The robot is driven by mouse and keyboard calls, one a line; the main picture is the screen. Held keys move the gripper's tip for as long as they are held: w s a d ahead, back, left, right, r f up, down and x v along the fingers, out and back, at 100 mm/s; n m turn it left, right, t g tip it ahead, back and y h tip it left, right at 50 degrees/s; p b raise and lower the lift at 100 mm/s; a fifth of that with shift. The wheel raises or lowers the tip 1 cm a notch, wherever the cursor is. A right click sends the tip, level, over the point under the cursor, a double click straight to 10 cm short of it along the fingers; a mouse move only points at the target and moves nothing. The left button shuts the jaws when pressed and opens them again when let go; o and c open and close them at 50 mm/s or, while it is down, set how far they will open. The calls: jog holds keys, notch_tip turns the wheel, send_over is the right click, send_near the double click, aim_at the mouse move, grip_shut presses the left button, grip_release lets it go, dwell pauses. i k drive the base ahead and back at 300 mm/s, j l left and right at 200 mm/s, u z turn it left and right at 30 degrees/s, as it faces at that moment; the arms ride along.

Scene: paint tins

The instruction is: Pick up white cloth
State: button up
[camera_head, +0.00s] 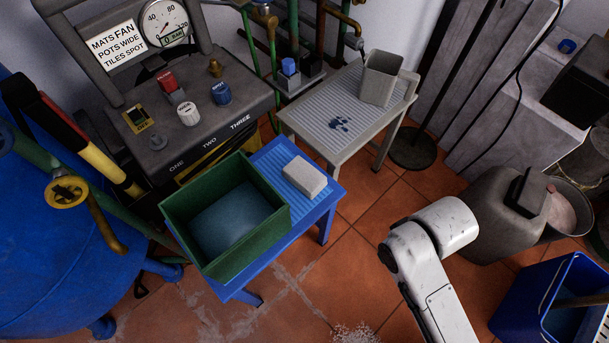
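A pale, white-grey folded block (305,177), which looks like the white cloth, lies flat on the ridged top of a low blue table (325,203). It is to the right of a green bin (253,238) and nothing covers it. My white arm comes up from the bottom edge, right of the blue table and well apart from the cloth. My gripper is not in view.
The green bin has a blue-grey inside. Behind is a grey ridged table (310,120) with a grey container (380,78) and a blue splash. A blue bucket (515,300) stands lower right. Tiled floor is clear between.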

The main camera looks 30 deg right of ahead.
aim_at(306, 178)
jog(key=i+u, duration=0.3)
jog(key=u, duration=0.2)
jog(key=i+u, duration=0.3)
jog(key=u, duration=0.15)
